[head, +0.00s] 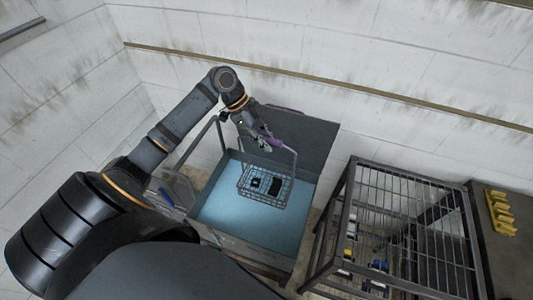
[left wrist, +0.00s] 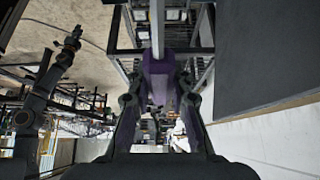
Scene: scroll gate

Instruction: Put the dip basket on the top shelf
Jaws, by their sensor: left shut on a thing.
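The dip basket (head: 268,190) is a wire basket with a tall handle, holding dark flat pieces. In the head view it hangs over or in the blue-floored tank (head: 217,213); whether it touches the floor I cannot tell. My left gripper (head: 265,143) is at the top of the handle, shut on its purple grip. The left wrist view shows the purple grip (left wrist: 158,75) between the fingers, with a pale bar running away from it. The shelf rack (head: 405,180) stands to the right, its barred top shelf uncovered. My right gripper is not in view.
The tank has a tall grey back panel (head: 310,135) and raised side walls between the basket and the rack. Yellow pieces (head: 500,212) lie on a dark surface at far right. Small items (head: 378,265) sit lower in the rack. A wall closes off the back.

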